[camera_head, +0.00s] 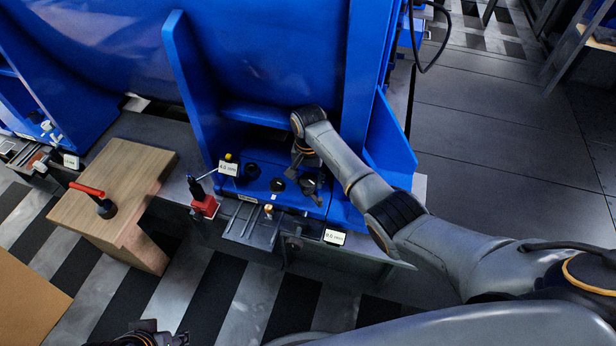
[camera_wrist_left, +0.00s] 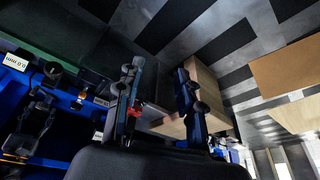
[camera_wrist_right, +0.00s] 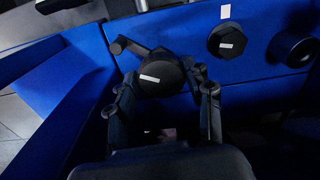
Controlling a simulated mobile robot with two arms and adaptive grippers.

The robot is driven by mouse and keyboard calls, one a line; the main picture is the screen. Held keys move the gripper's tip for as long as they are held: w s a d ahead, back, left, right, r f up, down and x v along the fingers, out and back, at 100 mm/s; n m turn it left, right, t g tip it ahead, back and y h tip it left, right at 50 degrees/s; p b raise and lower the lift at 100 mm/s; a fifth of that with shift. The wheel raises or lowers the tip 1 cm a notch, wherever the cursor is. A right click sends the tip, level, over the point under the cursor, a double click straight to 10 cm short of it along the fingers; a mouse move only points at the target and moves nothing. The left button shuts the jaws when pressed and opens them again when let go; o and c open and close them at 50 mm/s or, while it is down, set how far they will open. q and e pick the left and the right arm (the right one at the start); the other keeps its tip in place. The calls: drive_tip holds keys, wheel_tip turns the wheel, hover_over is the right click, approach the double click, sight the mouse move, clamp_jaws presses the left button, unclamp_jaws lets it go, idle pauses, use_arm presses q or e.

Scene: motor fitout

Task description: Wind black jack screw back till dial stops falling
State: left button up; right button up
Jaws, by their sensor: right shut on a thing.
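In the right wrist view a black hexagonal screw head (camera_wrist_right: 160,78) with a white mark sits between the fingers of my right gripper (camera_wrist_right: 160,92). The fingers are shut on it from both sides. In the head view my right gripper (camera_head: 309,180) reaches down to the blue motor foot (camera_head: 262,187), covering much of that screw. A dial readout (camera_head: 228,168) shows small digits, apparently 0.0 mm; a second readout (camera_head: 334,237) stands lower right. My left gripper (camera_head: 145,337) is at the bottom edge; in the left wrist view (camera_wrist_left: 158,95) its fingers are apart and empty.
Another black screw head (camera_wrist_right: 227,40) with a white mark sits beside the held one. A red indicator base (camera_head: 204,208) stands left of the foot. A red-handled tool (camera_head: 95,198) lies on the wooden block (camera_head: 140,165). Grey floor at right is clear.

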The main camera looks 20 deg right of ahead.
drive_tip(key=shift+r+n+p, duration=0.15)
drive_tip(key=shift+n+p, duration=0.25)
drive_tip(key=shift+p, duration=0.1)
drive_tip(key=shift+n+p, duration=0.35)
drive_tip(key=shift+n, duration=0.05)
drive_tip(key=n+p, duration=0.2)
drive_tip(key=shift+d+n, duration=0.1)
drive_tip(key=shift+n, duration=0.2)
drive_tip(key=n+p, duration=0.1)
drive_tip(key=n, duration=0.4)
drive_tip(key=shift+d+p, duration=0.1)
drive_tip(key=shift+p, duration=0.25)
drive_tip(key=n, duration=0.3)
use_arm(q)
wheel_tip(320, 180, down, 16)
drive_tip(key=g, duration=0.1)
drive_tip(key=shift+w+d+r, duration=0.15)
drive_tip(key=shift+r, duration=0.05)
use_arm(e)
drive_tip(key=shift+w+d+n, duration=0.1)
drive_tip(key=shift+n, duration=1.4)
use_arm(q)
drive_tip(key=shift+f, duration=0.1)
